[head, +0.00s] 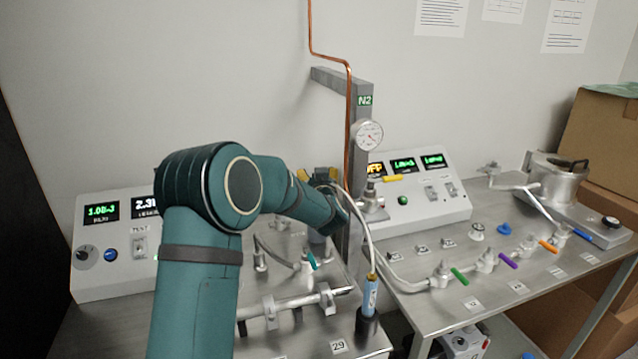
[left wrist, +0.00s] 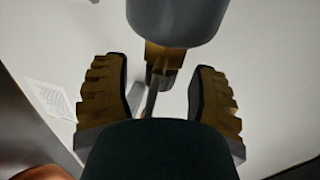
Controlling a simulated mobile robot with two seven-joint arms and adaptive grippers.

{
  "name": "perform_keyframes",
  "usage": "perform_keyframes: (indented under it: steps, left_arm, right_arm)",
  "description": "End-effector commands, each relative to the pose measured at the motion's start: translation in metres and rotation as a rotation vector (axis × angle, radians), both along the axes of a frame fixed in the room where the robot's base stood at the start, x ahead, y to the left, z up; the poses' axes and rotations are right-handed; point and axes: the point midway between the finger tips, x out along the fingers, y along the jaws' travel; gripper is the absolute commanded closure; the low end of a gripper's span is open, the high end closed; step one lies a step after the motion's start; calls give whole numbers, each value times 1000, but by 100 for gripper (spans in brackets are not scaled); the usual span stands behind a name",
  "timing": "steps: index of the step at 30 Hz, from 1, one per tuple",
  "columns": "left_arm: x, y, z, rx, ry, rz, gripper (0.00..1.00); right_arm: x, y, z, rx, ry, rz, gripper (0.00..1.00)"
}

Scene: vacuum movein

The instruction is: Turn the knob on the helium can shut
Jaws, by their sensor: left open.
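No labelled helium can shows clearly in the head view. My right gripper is not in view.
A grey post (head: 360,130) carries a copper pipe (head: 349,110) and a round gauge (head: 367,134). A pale hose runs to a blue-labelled tube (head: 370,295). Control boxes (head: 105,265) stand left and right. Coloured valve handles (head: 508,260) line the right table.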

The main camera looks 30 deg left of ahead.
Motion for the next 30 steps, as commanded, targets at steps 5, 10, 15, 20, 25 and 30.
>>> perform_keyframes:
  steps: [5, 10, 15, 20, 25, 30]
  left_arm:
    - [-19, -16, 1, -1, -1, -2, 41]
    - [-46, -39, 1, -1, -1, -3, 41]
    - [-71, -58, 1, -1, -1, -2, 41]
    - [-85, -69, 0, -1, -1, -1, 41]
    - [-90, -73, 0, 0, 0, 1, 41]
    - [-90, -73, 0, 0, 0, 1, 41]
  right_arm:
    - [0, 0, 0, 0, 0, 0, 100]
    - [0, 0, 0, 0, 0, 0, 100]
    - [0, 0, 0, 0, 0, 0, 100]
    - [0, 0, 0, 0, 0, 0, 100]
    - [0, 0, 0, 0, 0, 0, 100]
    - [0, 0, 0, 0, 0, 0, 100]
